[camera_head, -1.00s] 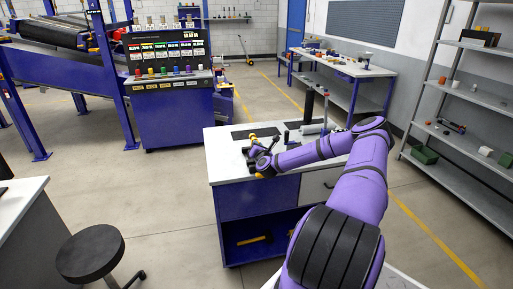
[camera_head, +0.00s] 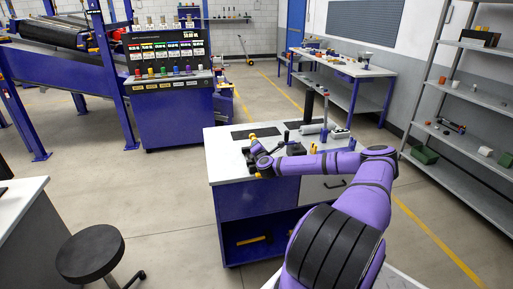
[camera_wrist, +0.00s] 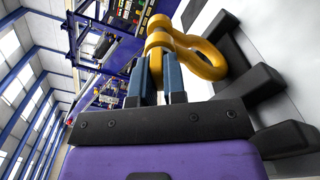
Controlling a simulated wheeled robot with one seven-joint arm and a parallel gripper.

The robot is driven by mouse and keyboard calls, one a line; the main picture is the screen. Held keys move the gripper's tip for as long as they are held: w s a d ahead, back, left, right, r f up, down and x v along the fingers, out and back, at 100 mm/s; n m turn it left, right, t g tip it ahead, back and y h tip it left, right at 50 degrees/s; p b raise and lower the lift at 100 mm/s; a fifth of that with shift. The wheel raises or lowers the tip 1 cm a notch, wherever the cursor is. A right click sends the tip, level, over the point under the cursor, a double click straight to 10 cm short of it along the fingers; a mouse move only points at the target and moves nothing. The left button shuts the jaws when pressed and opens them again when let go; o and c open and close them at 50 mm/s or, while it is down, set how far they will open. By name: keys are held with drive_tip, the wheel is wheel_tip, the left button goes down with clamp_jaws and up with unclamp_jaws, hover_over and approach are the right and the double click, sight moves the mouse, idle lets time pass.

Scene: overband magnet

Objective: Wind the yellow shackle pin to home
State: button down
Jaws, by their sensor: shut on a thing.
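The yellow shackle (camera_wrist: 205,58) fills the upper middle of the wrist view, with its rounded bow to the right. The yellow shackle pin (camera_wrist: 157,40) stands at its left side, at my fingertips. My gripper (camera_wrist: 157,64) is shut on the pin, with its two blue-grey fingers either side of it. In the head view my gripper (camera_head: 262,162) is over the left part of the white-topped bench (camera_head: 221,167). The pin's thread and how far it sits in the shackle are hidden.
Black arms of a holder (camera_wrist: 250,85) lie close to the right of my fingers in the wrist view. A grey cylinder (camera_head: 311,129) and small tools stand farther back on the bench. A black stool (camera_head: 90,253) is at the lower left.

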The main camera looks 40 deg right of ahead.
drive_tip(key=m, duration=0.4)
drive_tip(key=shift+m, duration=0.3)
drive_tip(key=c, duration=1.1)
unclamp_jaws()
drive_tip(key=v, duration=1)
drive_tip(key=shift+s+a, duration=0.2)
drive_tip(key=shift+s, duration=0.15)
